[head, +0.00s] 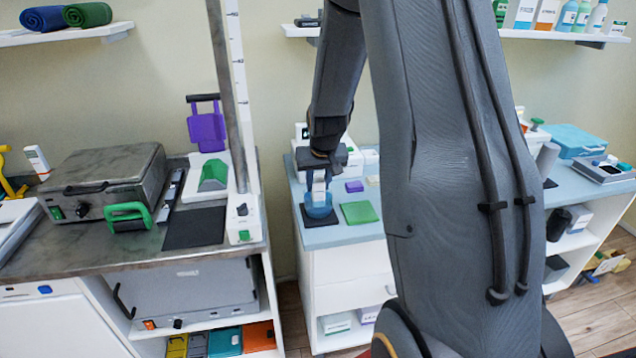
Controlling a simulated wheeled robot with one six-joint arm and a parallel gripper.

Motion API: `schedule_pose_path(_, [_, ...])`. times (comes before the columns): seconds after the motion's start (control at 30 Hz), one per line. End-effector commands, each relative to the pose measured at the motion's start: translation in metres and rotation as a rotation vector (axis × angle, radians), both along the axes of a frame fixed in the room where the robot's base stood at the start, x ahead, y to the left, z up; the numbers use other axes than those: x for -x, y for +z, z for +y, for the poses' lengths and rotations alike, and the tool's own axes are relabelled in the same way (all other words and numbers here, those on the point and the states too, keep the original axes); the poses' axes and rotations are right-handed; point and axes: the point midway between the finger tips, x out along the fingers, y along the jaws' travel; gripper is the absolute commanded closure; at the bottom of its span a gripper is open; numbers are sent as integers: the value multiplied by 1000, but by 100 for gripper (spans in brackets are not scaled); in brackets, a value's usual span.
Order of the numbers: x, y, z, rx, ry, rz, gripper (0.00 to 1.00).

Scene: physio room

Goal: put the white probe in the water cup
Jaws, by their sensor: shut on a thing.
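My gripper (319,178) points down over the blue-green water cup (320,211). It is shut on the white probe (319,187), which is small in the picture and partly covered by the fingers. The probe's lower end is at the cup's mouth; I cannot tell whether it is inside the cup or in front of or behind the rim. The cup stands upright on a dark square mat (309,222) on the light blue counter.
A green pad (359,213) lies right of the cup, with a small purple block (354,186) behind it. My arm hides much of the counter's right side. A metal bench (130,237) with a grey case (101,182) and an upright post (233,100) stands left.

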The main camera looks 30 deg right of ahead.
Motion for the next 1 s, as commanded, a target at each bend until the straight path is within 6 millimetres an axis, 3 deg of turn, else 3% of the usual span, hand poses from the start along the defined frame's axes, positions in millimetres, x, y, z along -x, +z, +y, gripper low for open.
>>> schedule_pose_path(0.47, [0,-1,0,0,0,-1,97])
schedule_pose_path(0.5, [0,-1,0,0,0,-1,64])
schedule_pose_path(0.6, [0,-1,0,0,0,-1,49])
schedule_pose_path(1.0, [0,-1,0,0,0,0,43])
